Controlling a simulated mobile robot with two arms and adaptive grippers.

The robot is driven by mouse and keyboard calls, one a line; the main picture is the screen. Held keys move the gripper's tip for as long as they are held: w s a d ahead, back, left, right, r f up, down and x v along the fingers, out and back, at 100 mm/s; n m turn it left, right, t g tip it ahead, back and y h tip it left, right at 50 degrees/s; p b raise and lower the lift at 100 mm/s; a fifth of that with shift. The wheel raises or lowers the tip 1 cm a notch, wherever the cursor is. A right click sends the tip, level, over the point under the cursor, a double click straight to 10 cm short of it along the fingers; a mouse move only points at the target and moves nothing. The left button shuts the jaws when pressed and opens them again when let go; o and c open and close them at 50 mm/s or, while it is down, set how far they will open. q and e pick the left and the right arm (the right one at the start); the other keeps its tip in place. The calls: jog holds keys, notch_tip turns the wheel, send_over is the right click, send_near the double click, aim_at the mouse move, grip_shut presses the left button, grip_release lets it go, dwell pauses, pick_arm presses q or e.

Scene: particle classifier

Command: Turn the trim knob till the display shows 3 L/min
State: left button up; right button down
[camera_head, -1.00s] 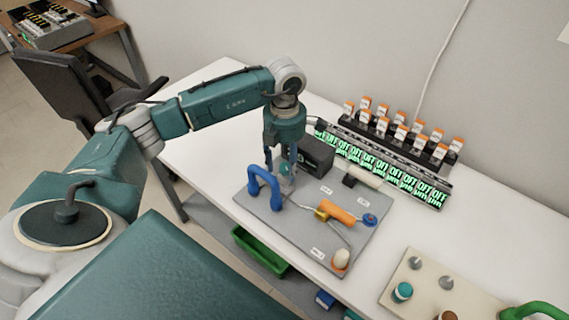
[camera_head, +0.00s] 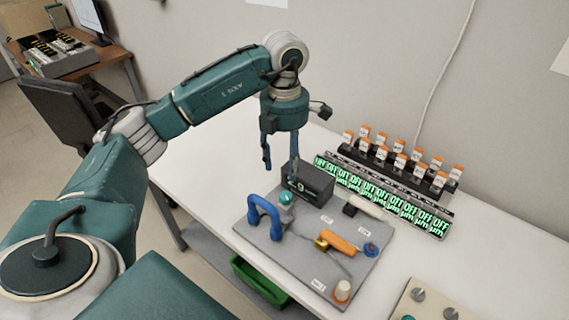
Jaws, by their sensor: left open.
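My left gripper (camera_head: 279,172) is open and empty, pointing down above the grey panel (camera_head: 262,238). The teal-topped trim knob (camera_head: 286,198) stands on a pale base on the panel, just below and apart from my fingers. A dark box (camera_head: 312,183) with a small display stands just behind the knob. One finger partly covers the box, and I can read only what looks like a 9 or similar digit on it. My right gripper is not in view.
A blue arched handle (camera_head: 263,218) stands left of the knob. An orange-handled valve (camera_head: 338,244) lies to its right. A row of green-lit displays (camera_head: 383,195) and a rack of orange-capped bottles (camera_head: 404,158) stand behind. A green bin (camera_head: 258,280) sits below the table edge.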

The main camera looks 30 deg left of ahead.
aim_at(286, 195)
pick_arm(q)
jog(key=f+m+p, duration=0.1)
jog(key=f+m, duration=0.3)
jog(key=m, duration=0.1)
jog(key=f+m+p, duration=0.1)
jog(key=f+m, duration=0.3)
jog(key=m, duration=0.1)
jog(key=f+m+p, duration=0.2)
jog(key=f+m, duration=0.2)
jog(key=shift+w+d+m, duration=0.1)
jog(key=shift+w+m, duration=0.1)
jog(key=shift+m, duration=0.2)
jog(key=c, duration=1.1)
jog(key=shift+f+b, duration=0.15)
jog(key=shift+b, duration=0.6)
jog(key=shift+c, duration=0.2)
jog(key=o, duration=1.1)
